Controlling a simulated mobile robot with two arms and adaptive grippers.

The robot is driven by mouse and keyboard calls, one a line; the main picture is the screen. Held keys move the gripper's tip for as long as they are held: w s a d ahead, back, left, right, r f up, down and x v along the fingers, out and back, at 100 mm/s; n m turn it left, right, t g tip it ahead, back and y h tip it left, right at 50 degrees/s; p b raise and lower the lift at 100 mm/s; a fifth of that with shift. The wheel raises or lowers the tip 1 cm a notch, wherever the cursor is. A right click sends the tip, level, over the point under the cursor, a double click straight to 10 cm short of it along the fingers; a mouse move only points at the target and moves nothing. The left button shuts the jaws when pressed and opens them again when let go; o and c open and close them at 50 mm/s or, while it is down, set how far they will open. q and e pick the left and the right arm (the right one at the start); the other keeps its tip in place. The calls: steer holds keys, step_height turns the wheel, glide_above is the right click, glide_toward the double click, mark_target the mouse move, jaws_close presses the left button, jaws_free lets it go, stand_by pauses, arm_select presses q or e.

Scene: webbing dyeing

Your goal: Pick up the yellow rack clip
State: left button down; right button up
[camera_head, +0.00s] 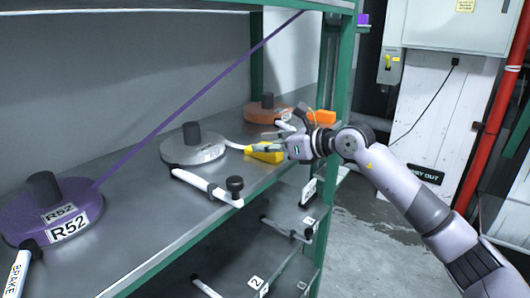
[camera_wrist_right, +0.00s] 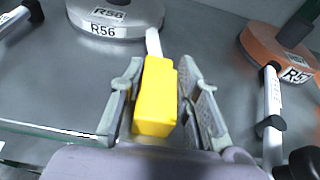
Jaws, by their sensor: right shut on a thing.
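The yellow rack clip (camera_head: 264,154) is at the front edge of the grey shelf, right of the grey spool (camera_head: 195,146). My right gripper (camera_head: 272,147) reaches it from the right. In the right wrist view the yellow clip (camera_wrist_right: 156,100) sits between the two fingers of my right gripper (camera_wrist_right: 158,95), which is shut on it. A pale strip of webbing (camera_wrist_right: 153,42) runs from the grey spool R56 (camera_wrist_right: 110,26) to the clip. My left gripper is not in view.
A purple spool R52 (camera_head: 66,215) with purple webbing (camera_head: 190,102) rising from it stands at the left. The orange spool R57 (camera_head: 266,108) stands further back, with an orange clip (camera_head: 321,117). A white brake lever (camera_head: 207,187) juts over the shelf edge. A green post (camera_head: 337,75) stands close to my right arm.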

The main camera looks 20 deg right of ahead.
steer(key=c, duration=0.4)
steer(key=shift+r, duration=0.1)
steer(key=shift+c, duration=0.2)
